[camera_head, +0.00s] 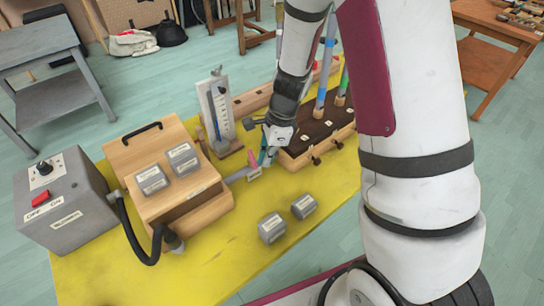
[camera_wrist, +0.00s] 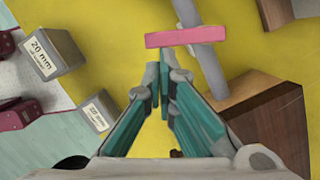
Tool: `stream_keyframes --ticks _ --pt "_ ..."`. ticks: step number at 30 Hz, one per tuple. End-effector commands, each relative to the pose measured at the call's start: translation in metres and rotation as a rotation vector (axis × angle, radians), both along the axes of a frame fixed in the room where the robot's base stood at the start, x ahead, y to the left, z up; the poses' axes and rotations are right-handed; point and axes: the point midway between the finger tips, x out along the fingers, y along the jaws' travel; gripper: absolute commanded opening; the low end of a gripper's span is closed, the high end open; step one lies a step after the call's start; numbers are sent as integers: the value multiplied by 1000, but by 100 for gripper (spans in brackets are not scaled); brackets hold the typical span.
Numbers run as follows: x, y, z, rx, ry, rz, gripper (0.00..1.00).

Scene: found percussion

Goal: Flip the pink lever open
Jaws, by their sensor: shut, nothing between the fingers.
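The pink lever (camera_wrist: 186,37) is a flat bar near the top middle of the wrist view, crossing a grey pipe (camera_wrist: 207,55). In the head view the lever (camera_head: 253,159) shows as a small pink piece at the end of the pipe (camera_head: 238,175) from the wooden box. My gripper (camera_wrist: 165,75), with teal finger pads, is shut and empty, its tips just below the bar in the wrist view. Whether they touch it I cannot tell. In the head view my gripper (camera_head: 267,156) is close beside the lever, on its right.
A gauge stand (camera_head: 217,110) is behind, and a dark-topped wooden chest (camera_head: 318,135) is at right. Two grey blocks, one at the front (camera_head: 271,228), lie on the yellow table (camera_head: 150,275).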

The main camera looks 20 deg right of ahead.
Motion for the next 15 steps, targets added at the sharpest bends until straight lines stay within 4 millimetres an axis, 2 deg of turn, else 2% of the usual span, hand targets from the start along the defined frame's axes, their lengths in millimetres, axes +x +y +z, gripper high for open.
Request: stream_keyframes --ticks 15 --pt "-10 32 1 1 2 -488 0"
